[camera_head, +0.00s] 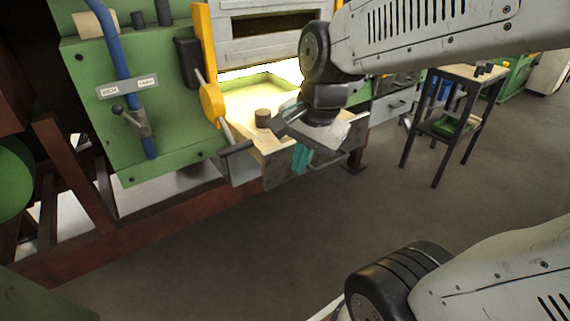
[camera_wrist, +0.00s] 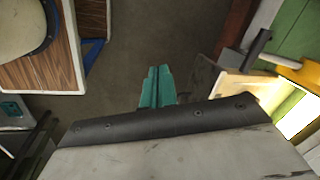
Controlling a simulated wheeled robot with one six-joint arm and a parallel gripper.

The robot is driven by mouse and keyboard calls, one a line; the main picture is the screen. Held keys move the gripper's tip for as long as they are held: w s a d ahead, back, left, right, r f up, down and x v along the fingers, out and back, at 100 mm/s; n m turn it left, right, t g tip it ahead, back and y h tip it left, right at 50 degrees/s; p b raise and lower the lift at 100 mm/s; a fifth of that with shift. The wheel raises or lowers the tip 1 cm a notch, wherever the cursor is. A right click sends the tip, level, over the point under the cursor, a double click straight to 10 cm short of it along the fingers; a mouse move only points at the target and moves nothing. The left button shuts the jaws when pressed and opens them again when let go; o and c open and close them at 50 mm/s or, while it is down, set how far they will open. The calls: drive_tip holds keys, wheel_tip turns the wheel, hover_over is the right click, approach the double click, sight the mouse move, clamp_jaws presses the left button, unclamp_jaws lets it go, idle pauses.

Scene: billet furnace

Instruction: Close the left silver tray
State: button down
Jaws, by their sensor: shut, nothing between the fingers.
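The left silver tray (camera_head: 280,165) is pulled out below the glowing furnace opening in the head view. It has a grey front and a pale inner floor, and a dark cylinder stands in it. My gripper (camera_head: 301,160) is at the tray's front, with its teal fingers together and pointing down. Whether they touch the front is unclear. My wrist hides part of the tray's right side. In the wrist view the gripper fingers (camera_wrist: 158,80) are shut and empty, left of the tray's grey front (camera_wrist: 202,74) and pale interior.
A yellow lever (camera_head: 212,103) stands beside the tray's left side. Grey drawers (camera_head: 394,105) with handles are to the right, partly behind my arm. A small table (camera_head: 462,73) stands further right.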

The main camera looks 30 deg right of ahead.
drive_tip(key=w+d+f+m+t, duration=0.1)
drive_tip(key=w+d+f+m, duration=0.5)
drive_tip(key=m, duration=0.6)
drive_tip(key=m+t, duration=0.1)
drive_tip(key=m, duration=1)
approach(290, 162)
drive_tip(key=shift+h, duration=0.3)
drive_tip(key=shift+w+a+f, duration=0.2)
drive_tip(key=shift+a+f, duration=0.2)
drive_tip(key=shift+f, duration=0.75)
drive_tip(key=shift+w+a+f, duration=0.25)
drive_tip(key=shift+a+f, duration=0.15)
drive_tip(key=shift+f, duration=0.8)
drive_tip(key=shift+w+a+f, duration=0.2)
drive_tip(key=shift+a+f, duration=0.2)
drive_tip(key=shift+f, duration=0.75)
